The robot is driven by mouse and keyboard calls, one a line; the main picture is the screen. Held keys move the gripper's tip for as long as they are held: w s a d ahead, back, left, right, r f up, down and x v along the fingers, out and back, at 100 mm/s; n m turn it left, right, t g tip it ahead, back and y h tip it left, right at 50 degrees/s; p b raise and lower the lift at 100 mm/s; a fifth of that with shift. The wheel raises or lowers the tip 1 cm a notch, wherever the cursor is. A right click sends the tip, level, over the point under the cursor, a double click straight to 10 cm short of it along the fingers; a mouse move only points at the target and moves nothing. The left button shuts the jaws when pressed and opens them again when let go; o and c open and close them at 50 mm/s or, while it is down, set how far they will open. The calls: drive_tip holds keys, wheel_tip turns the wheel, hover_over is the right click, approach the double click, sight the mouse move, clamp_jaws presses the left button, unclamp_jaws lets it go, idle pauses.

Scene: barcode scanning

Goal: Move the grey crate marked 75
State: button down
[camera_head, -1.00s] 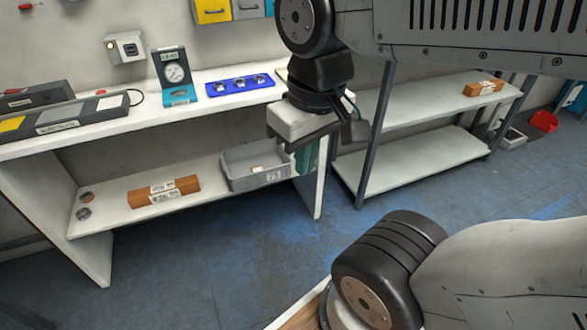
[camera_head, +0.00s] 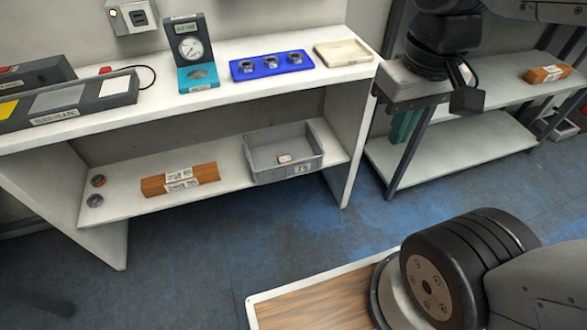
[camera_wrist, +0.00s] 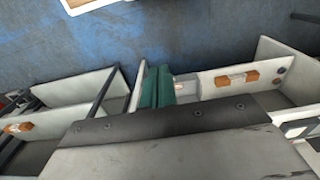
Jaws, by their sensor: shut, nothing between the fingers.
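The grey crate (camera_head: 262,171) sits on the lower shelf of the white workbench in the head view, near that shelf's right end. It is open-topped, its front label appears to read 75, and a small labelled item (camera_head: 285,159) lies inside. My gripper (camera_head: 405,126), with green fingers, hangs to the right of the crate, past the bench's right side panel and apart from the crate. Its fingers are shut and empty.
A brown labelled box (camera_head: 180,180) and two small round parts lie left of the crate. The bench top (camera_head: 240,90) is close above the shelf, carrying a gauge (camera_head: 190,50), a blue tray (camera_head: 271,66) and a pale tray (camera_head: 342,53). A second shelf unit (camera_head: 455,145) stands right.

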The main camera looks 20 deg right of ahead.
drive_tip(key=w+f+g, duration=0.3)
drive_tip(key=w+f, duration=0.5)
drive_tip(key=w, duration=0.3)
drive_tip(key=t, duration=0.2)
hover_over(292, 172)
drive_tip(key=s, duration=0.6)
wheel_tip(292, 172, down, 44)
drive_tip(key=shift+t, duration=0.3)
drive_tip(key=w+f, duration=0.1)
drive_tip(key=f, duration=0.2)
drive_tip(key=w+f, duration=0.1)
drive_tip(key=f, duration=0.2)
drive_tip(key=w+f, duration=0.1)
drive_tip(key=f, duration=0.2)
drive_tip(key=shift+w+a+f, duration=0.15)
drive_tip(key=shift+a+f, duration=0.05)
drive_tip(key=shift+a, duration=0.1)
drive_tip(key=shift+w, duration=0.6)
drive_tip(key=shift+w, duration=0.1)
